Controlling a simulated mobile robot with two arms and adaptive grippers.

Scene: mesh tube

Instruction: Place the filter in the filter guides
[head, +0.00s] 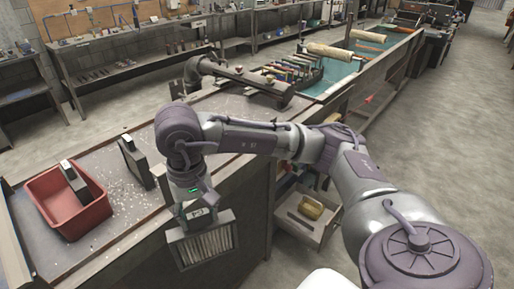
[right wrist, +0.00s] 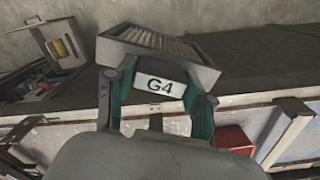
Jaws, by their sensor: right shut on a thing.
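My right gripper (head: 198,207) is shut on a grey filter (head: 203,246) with a slatted face, and the filter hangs below it in front of the bench. In the right wrist view, the filter (right wrist: 155,45) sits between the teal-lined fingers of the right gripper (right wrist: 160,88), with a white "G4" label facing the camera. A dark upright block with a pale top (head: 135,162) stands on the bench, left of the gripper. A similar block (head: 75,184) leans inside the red bin. I cannot tell which parts are the filter guides. My left gripper is out of view.
The red bin (head: 88,217) is at the bench's left end, with white debris beside it. A dark pipe fixture (head: 240,77) lies across the back of the bench (head: 215,103). An open drawer holding a yellow item (head: 311,207) juts out right of the filter.

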